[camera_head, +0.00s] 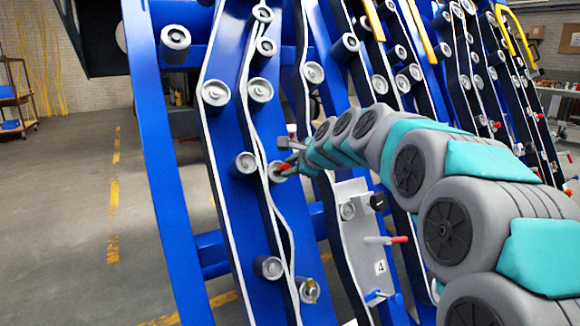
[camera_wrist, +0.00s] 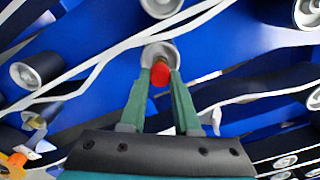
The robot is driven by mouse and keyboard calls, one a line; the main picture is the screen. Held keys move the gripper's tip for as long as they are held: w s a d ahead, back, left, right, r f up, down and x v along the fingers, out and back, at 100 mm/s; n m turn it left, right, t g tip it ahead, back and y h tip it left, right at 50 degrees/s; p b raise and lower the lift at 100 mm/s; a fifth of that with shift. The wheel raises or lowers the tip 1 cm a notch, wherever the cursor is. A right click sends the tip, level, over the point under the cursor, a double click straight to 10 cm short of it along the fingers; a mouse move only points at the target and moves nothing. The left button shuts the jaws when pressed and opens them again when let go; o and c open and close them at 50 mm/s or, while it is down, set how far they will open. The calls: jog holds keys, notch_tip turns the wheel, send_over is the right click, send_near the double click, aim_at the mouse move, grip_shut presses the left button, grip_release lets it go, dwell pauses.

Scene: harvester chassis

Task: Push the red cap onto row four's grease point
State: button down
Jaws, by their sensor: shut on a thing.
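The red cap (camera_wrist: 160,75) is between the fingertips of my gripper (camera_wrist: 160,82) in the wrist view. The gripper is shut on it. Just beyond the cap a small brass-coloured fitting (camera_wrist: 158,61) shows at the face of a grey roller (camera_wrist: 152,50); I cannot tell whether the cap touches or covers it. In the head view my gripper (camera_head: 288,158) is at a roller (camera_head: 277,172) on the blue frame, with the red cap (camera_head: 284,167) at its tip. A pale panel marked 4 (camera_head: 355,245) stands to the right and below.
A roller with a brass-coloured centre (camera_head: 309,291) is below. White belts (camera_wrist: 105,62) run close around the gripper. Open floor (camera_head: 60,210) lies to the left.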

jog(key=shift+x, duration=1.15)
dwell(0.4)
jog(key=c, duration=0.6)
grip_release()
jog(key=shift+o, duration=0.2)
jog(key=shift+s+d+r, duration=0.1)
jog(key=v, duration=0.7)
jog(key=shift+s+r, duration=0.2)
jog(key=shift+d, duration=0.1)
jog(key=s+d+f+n+g+h, duration=0.2)
jog(key=s+d+f+n+g, duration=0.2)
jog(key=s+f, duration=0.5)
jog(key=s+d+f+n+g+h, duration=0.2)
jog(key=s+d+f+n+g, duration=0.2)
jog(key=s, duration=1.9)
jog(key=s+d+f+n+g+h, duration=0.2)
jog(key=s+d+f+n, duration=0.7)
jog(key=s+f, duration=0.5)
jog(key=shift+s+d+f+g+h, duration=0.15)
jog(key=shift+s+d+g+h, duration=0.25)
jog(key=shift+s+g, duration=0.5)
